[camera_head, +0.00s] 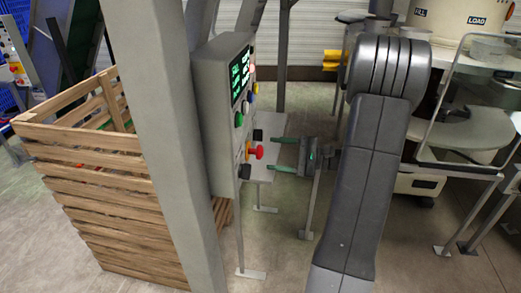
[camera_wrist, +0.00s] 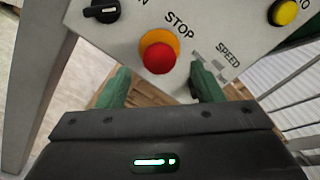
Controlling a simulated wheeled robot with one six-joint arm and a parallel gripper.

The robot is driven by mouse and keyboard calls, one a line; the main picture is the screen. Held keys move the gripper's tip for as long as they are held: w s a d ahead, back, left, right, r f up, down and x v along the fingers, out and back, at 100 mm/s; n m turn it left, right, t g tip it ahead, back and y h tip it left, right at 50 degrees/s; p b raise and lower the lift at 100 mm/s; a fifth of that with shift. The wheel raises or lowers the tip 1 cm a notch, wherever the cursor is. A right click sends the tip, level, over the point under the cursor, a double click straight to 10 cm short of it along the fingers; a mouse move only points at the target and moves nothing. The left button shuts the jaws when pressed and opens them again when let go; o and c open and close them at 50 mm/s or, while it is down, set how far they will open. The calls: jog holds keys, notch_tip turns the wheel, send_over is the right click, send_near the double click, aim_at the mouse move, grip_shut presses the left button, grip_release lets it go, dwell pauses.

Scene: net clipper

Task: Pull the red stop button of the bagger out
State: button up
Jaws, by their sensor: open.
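The red stop button (camera_head: 257,151) sticks out from the right side of the grey bagger control panel (camera_head: 211,90) in the head view. In the wrist view the red stop button (camera_wrist: 159,57) sits on a yellow-orange collar under the word STOP. My gripper (camera_head: 277,156) is open, with its two green fingers pointing left at the panel. In the wrist view my gripper (camera_wrist: 158,87) has one finger at each side below the button. The fingers look short of the button, with nothing between them.
A black knob (camera_wrist: 102,10) and a yellow button (camera_wrist: 284,12) flank the stop button on the panel. A grey post (camera_head: 163,130) stands in front of a wooden slatted crate (camera_head: 85,165) at left. A machine marked FILL and LOAD (camera_head: 450,18) stands at right.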

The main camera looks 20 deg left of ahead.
aim_at(260, 152)
jog(key=x, duration=0.5)
jog(key=shift+s+a+p, duration=0.1)
jog(key=shift+p, duration=0.25)
